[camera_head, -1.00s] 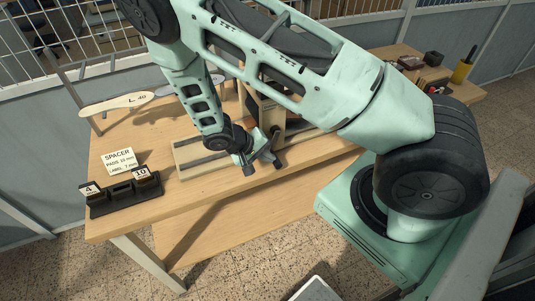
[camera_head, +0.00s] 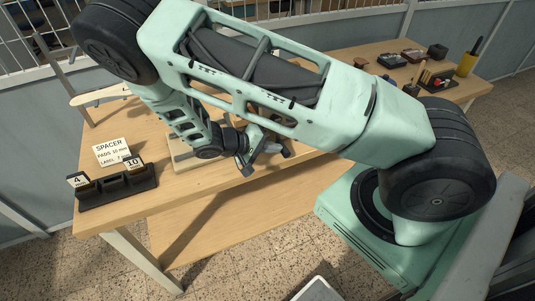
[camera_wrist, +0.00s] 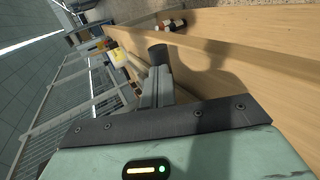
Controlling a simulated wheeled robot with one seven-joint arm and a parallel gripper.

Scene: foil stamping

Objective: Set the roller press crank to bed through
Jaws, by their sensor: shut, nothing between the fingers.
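The roller press stands on the wooden table and is mostly hidden behind my arm in the head view. A pale part of its wooden base (camera_head: 183,159) shows to the left of my gripper. I cannot make out the crank or its setting. My gripper (camera_head: 266,160) is shut and empty, near the table's front edge and in front of the press. In the wrist view my gripper (camera_wrist: 158,52) shows as a dark fingertip beside the wooden tabletop, with nothing held. I cannot tell whether it touches the press.
A black spacer rack (camera_head: 117,186) with tags 4 and 10 stands at the table's left, before a spacer card (camera_head: 113,152). A pale paddle-shaped piece (camera_head: 100,95) is behind.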

